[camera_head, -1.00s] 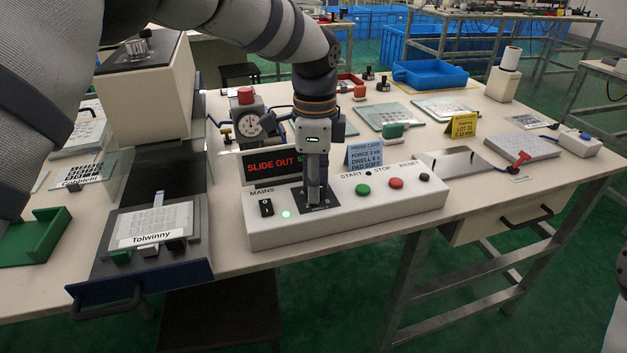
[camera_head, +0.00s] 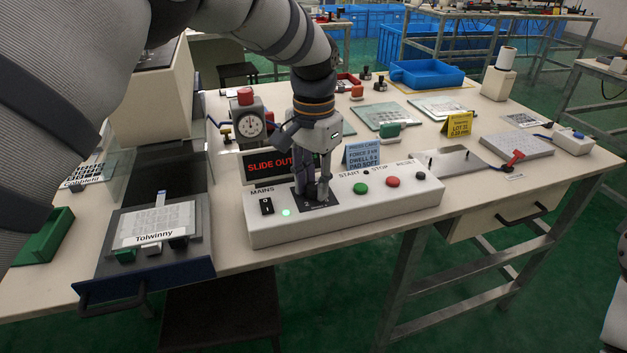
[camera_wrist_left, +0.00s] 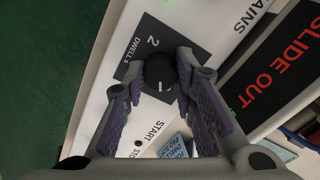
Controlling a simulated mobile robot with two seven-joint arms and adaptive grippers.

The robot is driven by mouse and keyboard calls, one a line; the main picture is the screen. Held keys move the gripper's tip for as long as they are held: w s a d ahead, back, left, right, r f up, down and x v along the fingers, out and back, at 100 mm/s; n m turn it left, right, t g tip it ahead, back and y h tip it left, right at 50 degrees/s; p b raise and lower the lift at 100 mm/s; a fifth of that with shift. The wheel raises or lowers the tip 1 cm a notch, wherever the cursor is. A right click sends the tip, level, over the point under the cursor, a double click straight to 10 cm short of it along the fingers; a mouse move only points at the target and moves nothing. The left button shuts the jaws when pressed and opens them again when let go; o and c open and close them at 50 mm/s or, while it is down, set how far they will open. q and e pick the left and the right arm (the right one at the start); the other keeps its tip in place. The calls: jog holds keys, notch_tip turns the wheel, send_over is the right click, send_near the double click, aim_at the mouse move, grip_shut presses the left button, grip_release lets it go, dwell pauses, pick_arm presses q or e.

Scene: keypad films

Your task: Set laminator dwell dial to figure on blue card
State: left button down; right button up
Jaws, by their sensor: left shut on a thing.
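The dwell dial is a black round knob (camera_wrist_left: 160,74) on a dark square plate on the white control box (camera_head: 400,207). In the wrist view its white mark points toward the bottom of the picture, and the plate shows "2" and "DWELL s"; other figures are hidden. My left gripper (camera_head: 312,194) points down over the plate, its purple-padded fingers (camera_wrist_left: 161,78) shut on the knob from both sides. The blue card (camera_head: 362,154) stands behind the box, with force, dwell and pad lines; its dwell figure is too small to read surely.
A green button (camera_head: 361,188), a red button (camera_head: 392,181) and a mains switch (camera_head: 267,206) flank the dial. A red-lettered "SLIDE OUT" display (camera_head: 267,166) and a gauge (camera_head: 250,125) stand close behind. A yellow card (camera_head: 458,124) stands farther right.

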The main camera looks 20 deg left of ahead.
aim_at(313, 185)
pick_arm(q)
jog(key=shift+n, duration=1.2)
jog(key=c, duration=1.3)
grip_release()
notch_tip(313, 185, up, 12)
